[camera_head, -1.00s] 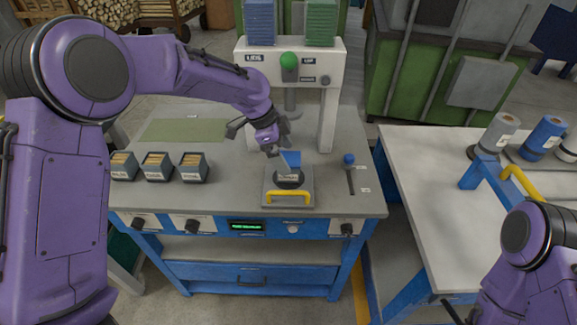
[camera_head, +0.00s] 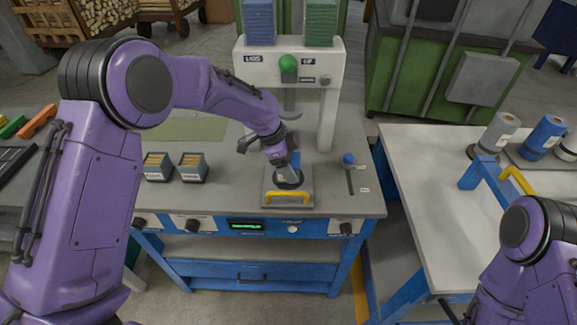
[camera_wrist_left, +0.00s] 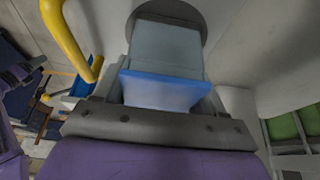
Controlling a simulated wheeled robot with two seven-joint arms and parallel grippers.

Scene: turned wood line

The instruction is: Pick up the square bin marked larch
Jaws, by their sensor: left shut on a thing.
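Two small dark square bins with tan contents stand on the bench: a left bin (camera_head: 158,168) and a right bin (camera_head: 193,168). Their labels are too small to read, so I cannot tell which is larch. My left gripper (camera_head: 287,165) is to the right of the bins, over a dark round disc (camera_head: 289,180) on a grey plate with a yellow handle (camera_head: 288,196). It is shut on a blue-and-grey piece, whose blue part (camera_wrist_left: 165,92) shows between the fingers in the left wrist view. My right gripper is out of view.
A blue-knobbed lever (camera_head: 349,160) stands to the right. A green mat (camera_head: 195,128) lies behind the bins. The right table (camera_head: 420,165) has bare space in front.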

